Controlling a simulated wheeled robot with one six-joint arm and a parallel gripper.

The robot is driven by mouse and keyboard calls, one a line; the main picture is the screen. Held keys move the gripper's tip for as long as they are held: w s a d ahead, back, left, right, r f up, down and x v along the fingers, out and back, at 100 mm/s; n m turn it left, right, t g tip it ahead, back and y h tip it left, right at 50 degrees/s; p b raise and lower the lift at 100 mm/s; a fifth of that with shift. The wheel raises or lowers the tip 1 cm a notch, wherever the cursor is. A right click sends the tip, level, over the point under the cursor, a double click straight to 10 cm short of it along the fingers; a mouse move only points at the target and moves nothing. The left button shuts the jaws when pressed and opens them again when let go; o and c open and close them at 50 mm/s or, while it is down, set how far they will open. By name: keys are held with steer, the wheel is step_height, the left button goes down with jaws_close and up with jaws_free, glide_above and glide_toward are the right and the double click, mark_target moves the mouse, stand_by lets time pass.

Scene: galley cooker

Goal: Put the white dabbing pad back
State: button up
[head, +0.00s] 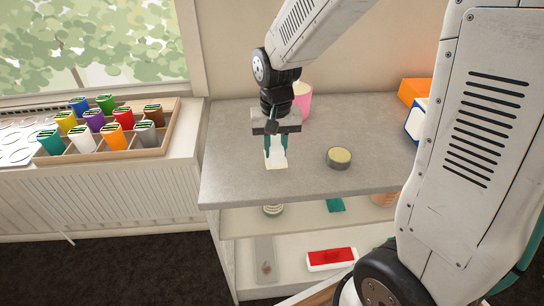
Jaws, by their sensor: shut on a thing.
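My gripper (275,152) points down over the grey worktop, with its teal fingers shut on a small white piece (275,160), which looks like the white dabbing pad. The fingers partly cover it. Its lower end is close to the worktop, and I cannot tell whether it touches. To the left, a wooden compartment tray (163,141) on the white ledge holds several coloured cylinders, among them a white one (82,139).
A round tin with a pale yellow top (339,158) stands right of my gripper. A pink cup (303,100) is behind it. Orange (411,91) and blue-white (416,122) boxes stand at the right. The worktop's front left (235,185) is clear.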

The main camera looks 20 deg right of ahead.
steer(key=shift+w+a+f, duration=0.2)
steer(key=shift+w+a, duration=0.1)
steer(key=shift+w, duration=0.05)
steer(key=shift+f, duration=1.6)
steer(key=shift+f, duration=0.1)
steer(key=o, duration=0.9)
steer(key=shift+f, duration=0.1)
